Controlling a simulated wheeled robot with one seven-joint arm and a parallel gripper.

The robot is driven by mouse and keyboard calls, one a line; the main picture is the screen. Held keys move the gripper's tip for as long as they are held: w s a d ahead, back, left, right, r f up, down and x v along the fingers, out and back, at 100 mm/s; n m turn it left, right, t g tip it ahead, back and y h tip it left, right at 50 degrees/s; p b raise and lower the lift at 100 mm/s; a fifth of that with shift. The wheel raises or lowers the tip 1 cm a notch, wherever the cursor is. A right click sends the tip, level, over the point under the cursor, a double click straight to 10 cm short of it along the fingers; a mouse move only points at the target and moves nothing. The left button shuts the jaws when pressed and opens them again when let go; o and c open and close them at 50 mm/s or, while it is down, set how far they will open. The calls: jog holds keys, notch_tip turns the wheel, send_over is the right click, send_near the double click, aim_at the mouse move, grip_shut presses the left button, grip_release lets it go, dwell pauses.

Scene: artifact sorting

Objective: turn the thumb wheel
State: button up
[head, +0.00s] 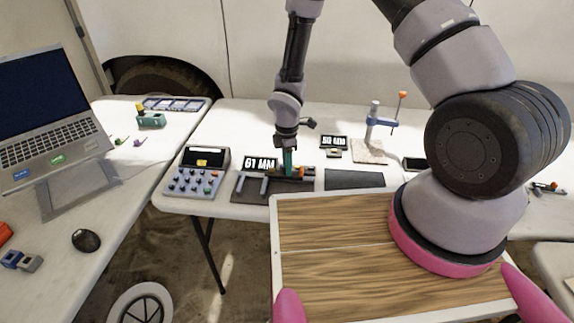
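My gripper (289,172) points straight down over a measuring device (263,187) on the white table. Its teal fingers come down among the device's upper parts. The device has a dark base, two grey uprights and a display (259,164) that seems to read "61 MM". A small orange part (302,172) shows just right of the fingers; I cannot tell whether this is the thumb wheel. The fingertips and what they may touch are too small and partly hidden to make out, so I cannot tell whether they are open or shut.
Behind are a second display (333,142) and a stand with an orange knob (374,122). A phone-like object (414,164) lies farther right. A laptop (50,120) stands on the left table.

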grip_shut()
jog(key=shift+m, duration=0.6)
jog(key=o, duration=0.9)
grip_release()
jog(key=shift+o, duration=0.2)
notch_tip(320, 180, up, 11)
jog(key=shift+f, duration=0.1)
